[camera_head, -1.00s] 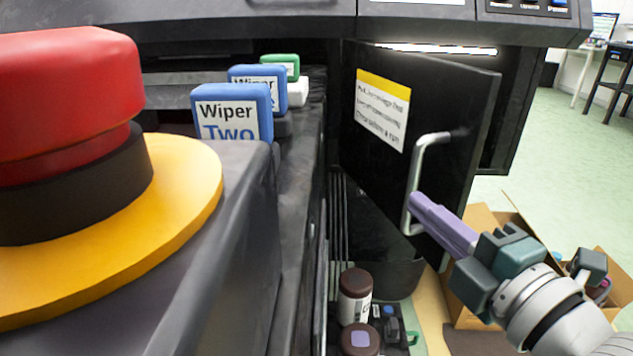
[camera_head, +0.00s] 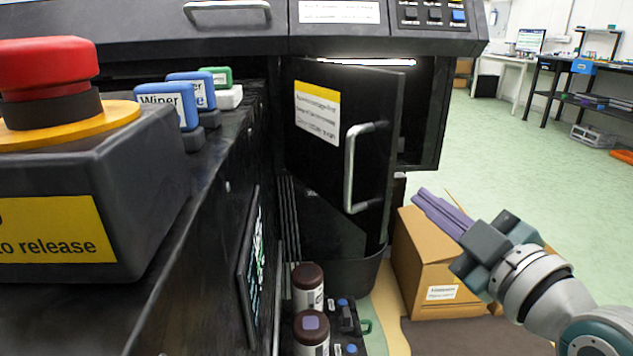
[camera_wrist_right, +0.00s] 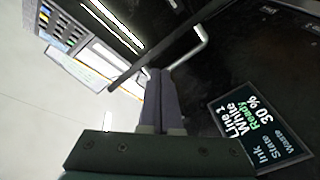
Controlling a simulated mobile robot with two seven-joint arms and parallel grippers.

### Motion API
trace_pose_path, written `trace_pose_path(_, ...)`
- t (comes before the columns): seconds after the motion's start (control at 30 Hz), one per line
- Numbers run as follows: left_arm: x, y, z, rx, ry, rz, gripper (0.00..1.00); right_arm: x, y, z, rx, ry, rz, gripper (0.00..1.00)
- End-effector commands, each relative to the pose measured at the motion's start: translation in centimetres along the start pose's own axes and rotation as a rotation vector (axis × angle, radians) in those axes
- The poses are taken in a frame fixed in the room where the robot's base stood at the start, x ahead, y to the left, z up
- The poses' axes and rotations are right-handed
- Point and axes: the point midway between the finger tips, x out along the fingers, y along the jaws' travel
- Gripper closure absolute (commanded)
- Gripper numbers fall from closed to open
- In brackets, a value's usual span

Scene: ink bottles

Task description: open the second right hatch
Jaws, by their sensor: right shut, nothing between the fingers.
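The hatch door (camera_head: 318,170) is a black panel with a yellow-and-white label. It stands swung out from the machine, with a dark gap behind its free edge. Its silver bar handle (camera_head: 349,172) is upright in the head view and also shows in the right wrist view (camera_wrist_right: 190,48). My right gripper (camera_head: 430,199) has purple fingers, shut and empty, to the right of the door. The fingers also show closed together in the right wrist view (camera_wrist_right: 160,76). They look apart from the handle in the head view. My left gripper is in neither view.
Brown-capped bottles (camera_head: 308,292) stand below the hatch. A cardboard box (camera_head: 425,262) sits on the floor under my right gripper. A red button (camera_head: 45,65) and blue wiper blocks (camera_head: 168,103) are at left. Green floor (camera_head: 540,150) is free at right.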

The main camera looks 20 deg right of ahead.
Motion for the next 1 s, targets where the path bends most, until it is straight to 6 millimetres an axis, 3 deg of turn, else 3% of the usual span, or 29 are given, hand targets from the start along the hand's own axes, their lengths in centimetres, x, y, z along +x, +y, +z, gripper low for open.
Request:
trace_pose_path(0.03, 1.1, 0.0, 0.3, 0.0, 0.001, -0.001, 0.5, 0.1, 0.3, 1.2, 0.246, -0.024, 0.032, 1.0)
trace_pose_path(0.2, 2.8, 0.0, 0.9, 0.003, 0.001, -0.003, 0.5, 0.4, 1.9, 3.4, 1.152, -0.05, 0.127, 1.0)
trace_pose_path(0.3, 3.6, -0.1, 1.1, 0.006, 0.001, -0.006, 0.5, 0.5, 2.4, 4.0, 1.621, -0.028, 0.162, 1.0)
trace_pose_path(0.43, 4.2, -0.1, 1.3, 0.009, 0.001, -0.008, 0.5, 0.5, 2.9, 4.2, 2.071, 0.012, 0.178, 1.0)
trace_pose_path(0.6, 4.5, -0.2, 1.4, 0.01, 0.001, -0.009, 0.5, 0.7, 3.3, 4.1, 2.339, 0.044, 0.178, 1.0)
trace_pose_path(0.77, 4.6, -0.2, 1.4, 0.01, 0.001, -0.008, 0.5, 2.0, 3.5, 4.2, 2.37, 0.049, 0.177, 1.0)
trace_pose_path(1.0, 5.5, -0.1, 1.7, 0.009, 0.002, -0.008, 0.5, 6.3, 3.8, 4.8, 2.364, 0.05, 0.178, 1.0)
